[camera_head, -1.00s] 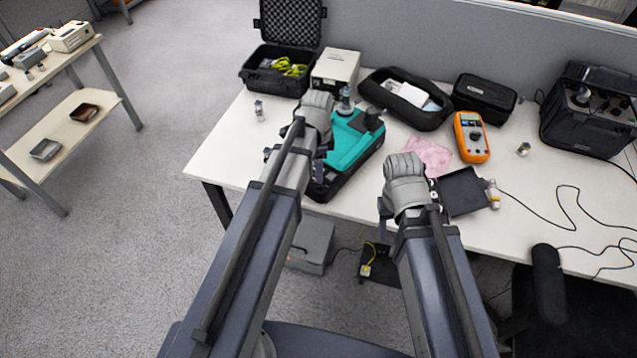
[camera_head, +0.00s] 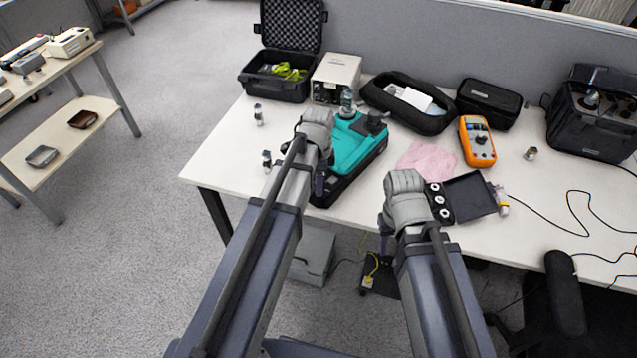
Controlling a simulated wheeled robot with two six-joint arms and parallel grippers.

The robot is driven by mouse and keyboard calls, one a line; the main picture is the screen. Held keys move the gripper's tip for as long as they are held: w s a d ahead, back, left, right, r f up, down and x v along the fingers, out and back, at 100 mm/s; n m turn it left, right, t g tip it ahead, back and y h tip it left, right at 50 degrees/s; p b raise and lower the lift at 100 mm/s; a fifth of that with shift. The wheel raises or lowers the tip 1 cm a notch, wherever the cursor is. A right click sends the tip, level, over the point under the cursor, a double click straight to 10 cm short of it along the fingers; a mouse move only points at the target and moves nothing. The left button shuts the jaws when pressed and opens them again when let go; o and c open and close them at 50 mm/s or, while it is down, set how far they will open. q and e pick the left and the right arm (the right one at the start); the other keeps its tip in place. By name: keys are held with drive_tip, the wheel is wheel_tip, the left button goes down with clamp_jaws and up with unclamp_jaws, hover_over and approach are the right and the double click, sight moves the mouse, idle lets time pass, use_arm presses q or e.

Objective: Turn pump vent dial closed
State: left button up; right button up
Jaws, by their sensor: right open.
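A teal pump unit (camera_head: 350,150) sits on a black base on the white table, with dark and clear fittings on its top. I cannot make out which part is the vent dial. My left gripper (camera_head: 322,180) is at the left side of the teal unit; my wrist hides its fingers and part of the unit, so its jaws cannot be read. My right gripper (camera_head: 384,235) hangs at the table's front edge, left of a black tray, open with nothing seen in it.
The black tray (camera_head: 470,197) with round parts, a pink cloth (camera_head: 428,160) and an orange multimeter (camera_head: 477,141) lie to the right. Small metal fittings (camera_head: 258,115) stand at the left. An open black case (camera_head: 275,88), a beige box (camera_head: 336,78) and a black pouch (camera_head: 440,119) line the back.

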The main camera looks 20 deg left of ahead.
use_arm(q)
clamp_jaws()
drive_tip(key=shift+n, duration=0.3)
drive_tip(key=n, duration=0.3)
drive_tip(key=shift+n, duration=0.4)
drive_tip(key=n, duration=0.4)
drive_tip(key=shift+n, duration=0.3)
drive_tip(key=n, duration=0.8)
drive_tip(key=shift+n, duration=0.6)
